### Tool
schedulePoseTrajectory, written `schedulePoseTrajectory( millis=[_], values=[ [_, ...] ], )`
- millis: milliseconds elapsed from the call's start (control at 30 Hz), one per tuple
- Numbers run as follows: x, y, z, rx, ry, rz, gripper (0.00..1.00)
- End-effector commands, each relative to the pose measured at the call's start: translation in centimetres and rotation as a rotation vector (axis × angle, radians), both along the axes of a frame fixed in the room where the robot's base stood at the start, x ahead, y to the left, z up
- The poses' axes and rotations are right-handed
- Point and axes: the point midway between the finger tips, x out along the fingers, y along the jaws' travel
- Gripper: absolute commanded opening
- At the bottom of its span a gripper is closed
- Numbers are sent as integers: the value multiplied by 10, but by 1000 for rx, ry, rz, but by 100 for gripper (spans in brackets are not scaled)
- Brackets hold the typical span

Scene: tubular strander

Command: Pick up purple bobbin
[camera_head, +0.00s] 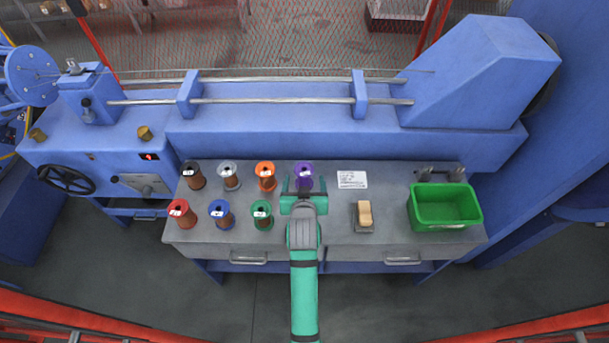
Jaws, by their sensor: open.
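The purple bobbin (303,170) stands at the right end of the back row of bobbins on the grey workbench (330,240). Its top flange with a white label shows; its lower part is hidden by my gripper. My gripper (304,187) is open, at the near side of the purple bobbin, with my green arm reaching in from the front edge of the picture. I cannot tell whether the fingers touch the bobbin or stand around it.
An orange bobbin (265,175) stands left of the purple one, a green bobbin (262,213) nearer left. Several other bobbins stand farther left. On the right are a paper label (352,180), a tan block (365,213) and a green bin (444,208). The blue machine (330,138) rises behind.

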Motion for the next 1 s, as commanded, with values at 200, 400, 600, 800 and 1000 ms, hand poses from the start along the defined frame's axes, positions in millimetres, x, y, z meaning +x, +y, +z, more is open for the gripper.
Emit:
schedulePoseTrajectory(
  millis=[200,400,600,800,1000],
  values=[
    [13,1,-7,0,1,1,75],
    [36,2,-19,0,1,1,75],
    [54,1,-29,0,0,0,75],
    [56,0,-31,0,0,0,75],
    [56,0,-31,0,0,0,46]
  ],
)
